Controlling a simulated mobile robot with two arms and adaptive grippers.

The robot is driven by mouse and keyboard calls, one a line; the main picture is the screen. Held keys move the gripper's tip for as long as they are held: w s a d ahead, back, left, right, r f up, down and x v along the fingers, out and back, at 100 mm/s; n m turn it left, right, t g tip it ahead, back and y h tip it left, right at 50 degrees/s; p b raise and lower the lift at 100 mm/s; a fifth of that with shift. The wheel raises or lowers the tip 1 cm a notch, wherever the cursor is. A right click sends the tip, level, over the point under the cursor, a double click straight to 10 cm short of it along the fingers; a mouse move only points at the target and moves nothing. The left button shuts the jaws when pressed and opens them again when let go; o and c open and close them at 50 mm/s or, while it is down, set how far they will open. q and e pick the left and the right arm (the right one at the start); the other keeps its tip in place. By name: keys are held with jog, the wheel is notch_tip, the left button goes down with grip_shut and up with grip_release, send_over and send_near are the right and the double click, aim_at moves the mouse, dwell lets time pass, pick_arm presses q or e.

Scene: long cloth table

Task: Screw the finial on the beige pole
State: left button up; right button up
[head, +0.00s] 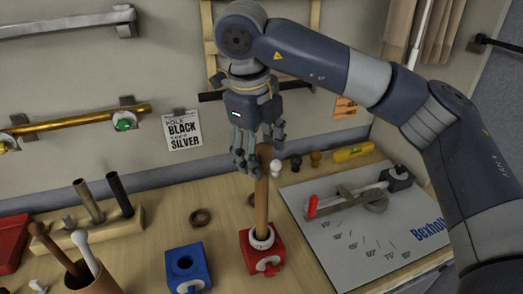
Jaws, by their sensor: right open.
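A tan-brown wooden pole (262,205) stands nearly upright in a red block holder (265,262) with a white ring at its base. I cannot tell for certain that it is the beige pole. My right gripper (259,152) is open, pointing down at the pole's top, with fingers on either side. The fingers partly hide the top, so I cannot tell whether they touch it or whether a finial is there. Small finials stand on the table just to the right: a white one (276,169), a black one (296,163) and a dark one (316,159). My left gripper is out of view.
A blue block holder (187,267) stands left of the red one. A wooden rack (105,226) holds upright poles at left, and a cup (95,279) holds more rods. A white board (340,245) with a clamp lies at right. A yellow level (353,152) lies behind.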

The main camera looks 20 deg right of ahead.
jog(key=n, duration=0.3)
jog(key=shift+f+n+y+b, duration=0.1)
jog(key=shift+n+y+b, duration=0.2)
jog(key=shift+b, duration=0.1)
jog(key=n, duration=0.3)
jog(key=shift+t+y, duration=0.3)
jog(key=n, duration=0.3)
jog(key=shift+n+y+b, duration=0.3)
jog(key=n, duration=0.4)
jog(key=shift+y, duration=0.4)
jog(key=c, duration=1.1)
